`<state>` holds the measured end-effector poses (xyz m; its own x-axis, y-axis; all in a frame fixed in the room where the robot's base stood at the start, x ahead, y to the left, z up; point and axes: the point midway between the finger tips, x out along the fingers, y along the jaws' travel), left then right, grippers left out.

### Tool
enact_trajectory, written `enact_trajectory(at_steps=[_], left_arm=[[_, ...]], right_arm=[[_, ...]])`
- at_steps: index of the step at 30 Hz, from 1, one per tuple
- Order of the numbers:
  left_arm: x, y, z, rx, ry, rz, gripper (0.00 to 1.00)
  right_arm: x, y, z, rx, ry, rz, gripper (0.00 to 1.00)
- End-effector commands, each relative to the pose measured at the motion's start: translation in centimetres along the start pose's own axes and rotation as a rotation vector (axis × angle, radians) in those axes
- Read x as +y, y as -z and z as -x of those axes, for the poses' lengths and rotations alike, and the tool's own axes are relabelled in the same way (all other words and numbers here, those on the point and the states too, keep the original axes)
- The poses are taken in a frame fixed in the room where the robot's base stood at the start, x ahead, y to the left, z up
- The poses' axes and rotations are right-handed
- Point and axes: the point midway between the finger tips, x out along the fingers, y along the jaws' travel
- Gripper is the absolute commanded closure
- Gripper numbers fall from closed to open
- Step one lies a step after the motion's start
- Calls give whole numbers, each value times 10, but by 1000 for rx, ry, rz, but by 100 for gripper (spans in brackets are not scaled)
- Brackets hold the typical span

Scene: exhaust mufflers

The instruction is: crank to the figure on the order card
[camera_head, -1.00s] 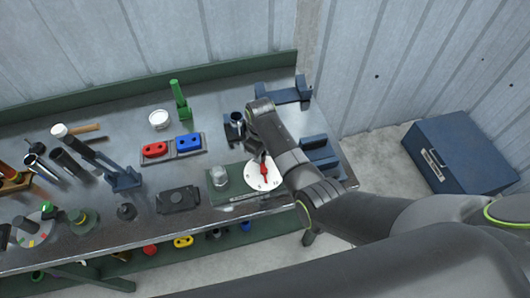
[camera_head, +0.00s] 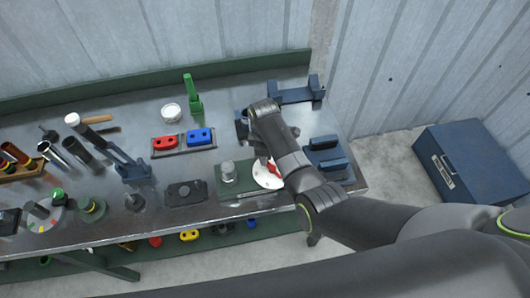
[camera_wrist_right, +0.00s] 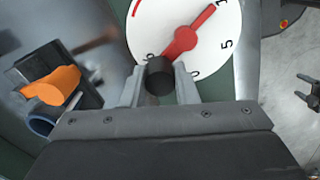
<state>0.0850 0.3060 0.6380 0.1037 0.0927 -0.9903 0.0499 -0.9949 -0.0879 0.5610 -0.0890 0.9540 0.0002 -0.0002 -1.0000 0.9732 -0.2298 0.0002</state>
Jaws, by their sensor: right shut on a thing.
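In the right wrist view a white dial (camera_wrist_right: 218,22) carries numerals, a red arc and a red pointer (camera_wrist_right: 188,36) that slants to the upper right. The 5 is readable; other figures are partly covered. My right gripper (camera_wrist_right: 159,80) is shut on a black knob (camera_wrist_right: 159,73) at the dial's near edge. In the head view the dial (camera_head: 262,181) sits on a green base (camera_head: 235,192), partly covered by my right arm. My right gripper (camera_head: 264,158) is mostly hidden there behind its wrist. I cannot make out an order card. My left gripper is out of view.
A grey cylinder (camera_head: 228,170) stands on the base left of the dial. Blue fixtures (camera_head: 326,155) stand to its right. Red (camera_head: 165,142) and blue (camera_head: 199,136) blocks sit behind. A blue box (camera_head: 470,165) is on the floor at right.

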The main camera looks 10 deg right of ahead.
Motion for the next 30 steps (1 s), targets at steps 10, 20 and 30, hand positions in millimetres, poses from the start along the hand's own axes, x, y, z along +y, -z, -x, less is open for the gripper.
enact_trajectory(at_steps=[10, 20, 30], left_arm=[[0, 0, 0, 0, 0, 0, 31], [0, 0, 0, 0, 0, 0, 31], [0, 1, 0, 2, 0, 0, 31]], right_arm=[[0, 1, 1, 3, -2, 6, 96], [0, 1, 0, 2, -1, 5, 51], [6, 7, 13, 2, -3, 5, 51]])
